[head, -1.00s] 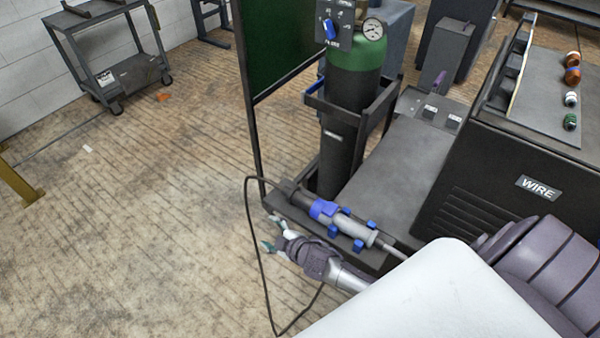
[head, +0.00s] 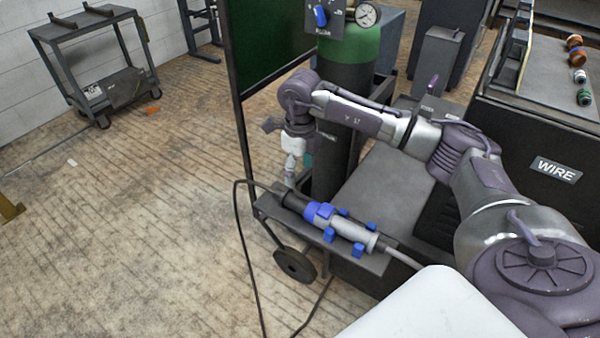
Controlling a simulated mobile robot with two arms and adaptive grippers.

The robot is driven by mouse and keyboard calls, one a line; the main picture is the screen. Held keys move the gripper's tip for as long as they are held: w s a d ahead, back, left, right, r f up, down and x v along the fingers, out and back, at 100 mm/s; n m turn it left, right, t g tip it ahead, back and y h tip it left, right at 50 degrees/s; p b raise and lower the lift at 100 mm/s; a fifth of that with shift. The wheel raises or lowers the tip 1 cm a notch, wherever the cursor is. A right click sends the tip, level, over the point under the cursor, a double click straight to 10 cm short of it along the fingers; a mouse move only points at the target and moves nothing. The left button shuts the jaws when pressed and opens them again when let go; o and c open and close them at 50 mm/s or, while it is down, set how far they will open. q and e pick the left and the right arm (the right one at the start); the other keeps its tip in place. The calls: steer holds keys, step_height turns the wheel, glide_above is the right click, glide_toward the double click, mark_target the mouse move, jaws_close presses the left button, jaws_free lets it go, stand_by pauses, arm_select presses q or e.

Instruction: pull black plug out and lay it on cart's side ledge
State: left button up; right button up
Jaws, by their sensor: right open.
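The black plug (head: 295,201) is at the left end of an in-line connector and runs into a blue collar (head: 318,212). The collar joins a grey socket (head: 350,232) held in blue clips (head: 330,236) on the cart's side ledge (head: 375,262). My right gripper (head: 297,172) is open and points down, just above and behind the black plug, apart from it in the picture. Its fingers show small and partly overlap the cart's dark frame. My left gripper is not in view.
A black cable (head: 240,225) loops from the plug down to the floor. A green-topped gas cylinder (head: 348,65) stands behind my right gripper. The cart's flat top (head: 385,190) is clear. A dark welding screen (head: 270,40) stands left of the cylinder.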

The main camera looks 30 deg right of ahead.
mark_target(300, 200)
step_height(300, 200, down, 13)
steer(key=shift+d+r+b, duration=0.15)
steer(key=shift+r+b, duration=0.05)
steer(key=shift+b, duration=0.7)
steer(key=shift+f, duration=0.55)
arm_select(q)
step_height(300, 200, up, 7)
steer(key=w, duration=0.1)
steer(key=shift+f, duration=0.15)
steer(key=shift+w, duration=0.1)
arm_select(e)
jaws_close()
steer(key=shift+w, duration=0.15)
